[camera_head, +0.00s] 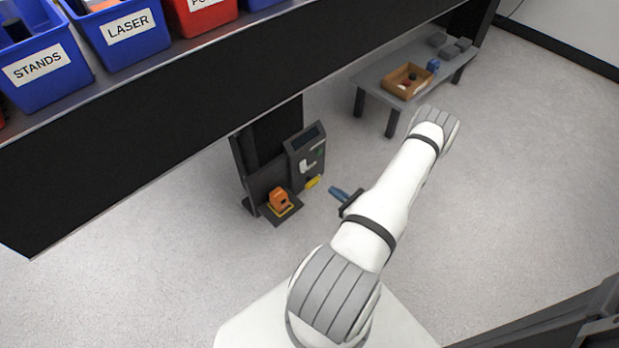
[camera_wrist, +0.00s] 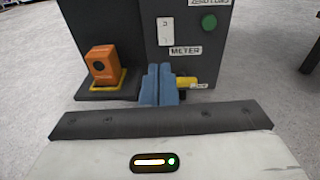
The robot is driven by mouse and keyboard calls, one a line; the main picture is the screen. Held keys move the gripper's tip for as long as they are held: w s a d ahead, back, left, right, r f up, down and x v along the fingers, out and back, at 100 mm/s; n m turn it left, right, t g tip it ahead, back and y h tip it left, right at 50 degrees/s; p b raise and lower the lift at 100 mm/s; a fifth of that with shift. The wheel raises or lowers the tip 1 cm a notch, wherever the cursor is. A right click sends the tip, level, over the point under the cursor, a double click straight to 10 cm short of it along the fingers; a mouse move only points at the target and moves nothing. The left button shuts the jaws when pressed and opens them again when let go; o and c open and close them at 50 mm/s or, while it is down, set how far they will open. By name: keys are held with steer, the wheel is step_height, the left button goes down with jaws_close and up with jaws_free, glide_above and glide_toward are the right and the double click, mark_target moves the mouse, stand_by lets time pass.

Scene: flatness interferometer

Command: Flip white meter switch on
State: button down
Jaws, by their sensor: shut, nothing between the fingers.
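The white meter switch (camera_wrist: 165,31) is on the front of a dark instrument box, just above the METER label (camera_wrist: 186,51) in the wrist view. It shows small and pale in the head view (camera_head: 307,165). My gripper (camera_wrist: 159,70) has its two blue fingers pressed together with nothing between them. The fingertips appear just below the switch and left of the label in the wrist view. I cannot tell whether they touch the panel. In the head view my gripper (camera_head: 334,189) points at the box from the right, with a gap visible.
A green button (camera_wrist: 209,22) is right of the switch. A yellow piece (camera_wrist: 186,82) sticks out below the label. An orange block (camera_wrist: 102,65) stands on a yellow-edged base at left. A dark shelf with bins (camera_head: 130,30) overhangs; a low table (camera_head: 385,78) stands behind.

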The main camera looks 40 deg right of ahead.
steer(key=shift+s+d+f+m+h, duration=0.1)
steer(key=shift+s+f+m+h, duration=0.05)
steer(key=shift+f, duration=0.2)
steer(key=shift+s+d+f+m+h, duration=0.1)
steer(key=shift+f+m+h, duration=0.05)
steer(key=shift+f, duration=0.2)
steer(key=b, duration=0.4)
glide_toward(304, 170)
steer(key=w, duration=0.4)
steer(key=w+f, duration=0.1)
steer(key=w, duration=0.1)
steer(key=shift+w+a, duration=0.35)
steer(key=shift+a, duration=0.05)
